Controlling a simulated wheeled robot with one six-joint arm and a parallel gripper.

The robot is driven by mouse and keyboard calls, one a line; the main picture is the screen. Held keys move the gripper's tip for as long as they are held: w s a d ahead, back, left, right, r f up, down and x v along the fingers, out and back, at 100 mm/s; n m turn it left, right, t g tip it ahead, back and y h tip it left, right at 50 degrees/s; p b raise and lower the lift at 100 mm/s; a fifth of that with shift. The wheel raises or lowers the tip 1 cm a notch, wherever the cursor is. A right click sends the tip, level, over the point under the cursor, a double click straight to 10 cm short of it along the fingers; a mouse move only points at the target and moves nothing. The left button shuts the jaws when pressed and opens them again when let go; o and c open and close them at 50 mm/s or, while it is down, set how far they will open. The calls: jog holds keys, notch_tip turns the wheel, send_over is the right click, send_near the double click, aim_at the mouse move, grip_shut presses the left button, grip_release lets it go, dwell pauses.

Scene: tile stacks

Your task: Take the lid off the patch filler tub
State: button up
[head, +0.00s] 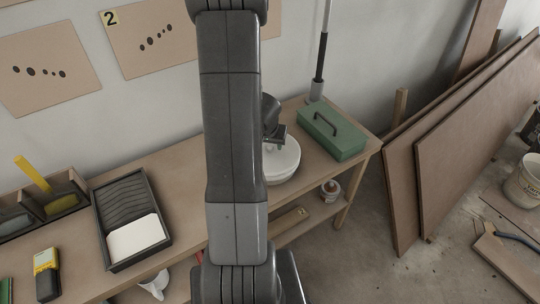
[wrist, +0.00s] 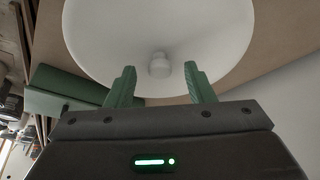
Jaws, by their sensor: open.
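The white patch filler tub (head: 284,174) stands on the workbench beside the green toolbox, partly hidden by my arm in the head view. Its round white lid (wrist: 105,35) fills the upper middle of the wrist view, with a small knob (wrist: 160,60) near the lower part. My gripper (wrist: 160,73) is open and empty, its green fingers one on each side of the knob in the picture. I cannot tell whether the fingertips reach down around the knob. In the head view my gripper (head: 277,146) is at the lid, mostly hidden by the arm.
A green toolbox (head: 333,135) with a dark handle stands close right of the tub. A black tray (head: 107,220) lies left on the workbench (head: 190,189). A small pot (head: 330,190) sits on the lower shelf. Brown boards (head: 460,140) lean at the right.

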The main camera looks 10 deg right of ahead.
jog(key=shift+w+f, duration=0.1)
jog(key=shift+f, duration=0.25)
jog(key=shift+c, duration=0.2)
grip_shut()
jog(key=shift+r, duration=0.1)
notch_tip(320, 180, up, 10)
jog(key=p, duration=0.9)
